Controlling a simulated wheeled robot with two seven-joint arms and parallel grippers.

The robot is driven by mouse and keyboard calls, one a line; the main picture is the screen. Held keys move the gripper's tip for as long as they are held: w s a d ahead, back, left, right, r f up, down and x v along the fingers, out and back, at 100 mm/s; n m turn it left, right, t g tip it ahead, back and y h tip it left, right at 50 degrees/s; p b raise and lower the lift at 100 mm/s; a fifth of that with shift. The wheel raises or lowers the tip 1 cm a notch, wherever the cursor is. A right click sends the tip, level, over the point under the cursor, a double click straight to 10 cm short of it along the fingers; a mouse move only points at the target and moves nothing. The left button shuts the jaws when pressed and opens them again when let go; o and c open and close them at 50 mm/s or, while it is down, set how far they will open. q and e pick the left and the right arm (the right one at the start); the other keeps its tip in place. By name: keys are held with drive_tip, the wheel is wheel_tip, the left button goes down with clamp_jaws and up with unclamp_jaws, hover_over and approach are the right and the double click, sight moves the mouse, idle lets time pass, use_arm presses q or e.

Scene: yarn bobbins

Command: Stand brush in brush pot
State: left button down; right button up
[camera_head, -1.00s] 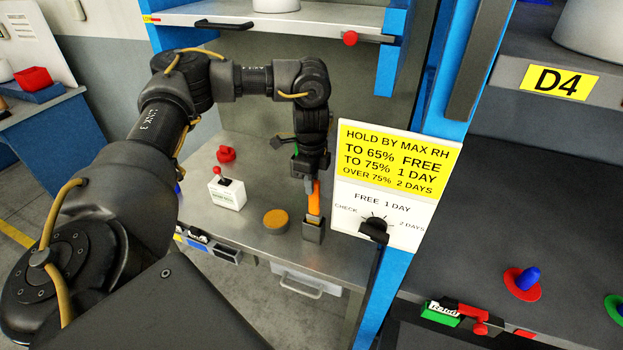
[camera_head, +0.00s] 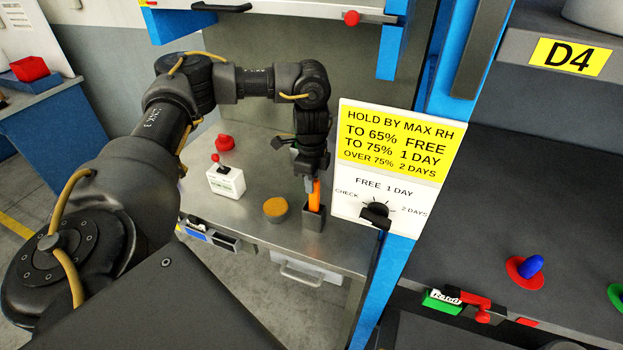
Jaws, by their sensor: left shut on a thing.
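The brush (camera_head: 314,196) has an orange handle and stands roughly upright. Its lower end is inside the mouth of the brush pot (camera_head: 313,219), a small dark grey square holder on the metal bench. My left gripper (camera_head: 311,183) comes down from above and is shut on the brush, close over the pot. The brush's lower end is hidden by the pot walls. My right gripper is not in view.
A round tan-topped tin (camera_head: 275,209) stands just left of the pot. A white box with a red-knobbed lever (camera_head: 226,181) and a red object (camera_head: 225,142) are further left. A sign panel (camera_head: 392,170) on the blue post stands close on the right.

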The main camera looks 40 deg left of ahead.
use_arm(q)
drive_tip(key=c, duration=1.3)
unclamp_jaws()
drive_tip(key=shift+o, duration=0.2)
wheel_tip(320, 180, up, 11)
drive_tip(key=shift+s+f, duration=0.1)
drive_tip(key=shift+f, duration=0.05)
